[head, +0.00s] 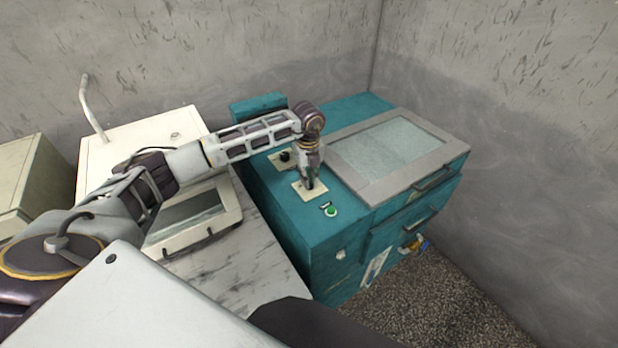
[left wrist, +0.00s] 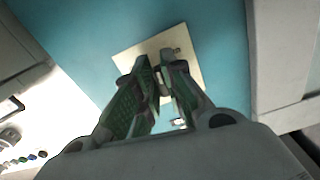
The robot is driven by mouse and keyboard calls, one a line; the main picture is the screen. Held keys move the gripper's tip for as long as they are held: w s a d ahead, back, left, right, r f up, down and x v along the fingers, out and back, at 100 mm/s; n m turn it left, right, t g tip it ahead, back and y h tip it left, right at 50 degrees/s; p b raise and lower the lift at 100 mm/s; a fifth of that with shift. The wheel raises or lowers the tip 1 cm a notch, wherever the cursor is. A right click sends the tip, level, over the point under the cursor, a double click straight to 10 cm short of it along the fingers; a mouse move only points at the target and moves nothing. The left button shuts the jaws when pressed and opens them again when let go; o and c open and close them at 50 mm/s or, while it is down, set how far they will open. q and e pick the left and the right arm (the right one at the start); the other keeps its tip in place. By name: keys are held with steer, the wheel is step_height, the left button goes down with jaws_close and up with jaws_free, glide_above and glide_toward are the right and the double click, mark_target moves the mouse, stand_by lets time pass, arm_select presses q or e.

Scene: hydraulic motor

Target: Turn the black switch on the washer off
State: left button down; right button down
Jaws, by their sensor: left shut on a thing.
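The washer (head: 290,212) is a teal machine with a grey-framed glass lid (head: 392,152) on its top. Two cream switch plates are on its top, left of the lid. A black knob (head: 284,156) stands on the rear plate. My left gripper (head: 309,186) points down over the front plate (head: 299,191). In the left wrist view, the left fingers (left wrist: 160,80) are close together over the cream plate (left wrist: 128,60), shut on the switch there, which they mostly hide. Its turn position cannot be told. My right gripper is not in view.
A green button (head: 331,211) sits in front of the front plate. A white machine (head: 125,135) with a lid and a marble-like top (head: 235,262) stand to the left, under my left arm. Grey walls close off the back and right.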

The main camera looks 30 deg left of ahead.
arm_select(q)
steer(key=n, duration=0.5)
steer(key=shift+s+a, duration=0.1)
steer(key=shift+s, duration=0.05)
steer(key=n+p, duration=0.1)
steer(key=n, duration=0.4)
steer(key=shift+s+r, duration=0.1)
steer(key=shift+s, duration=0.05)
steer(key=shift+n, duration=0.4)
steer(key=c, duration=1.5)
jaws_free()
step_height(320, 180, up, 12)
steer(key=shift+s, duration=0.1)
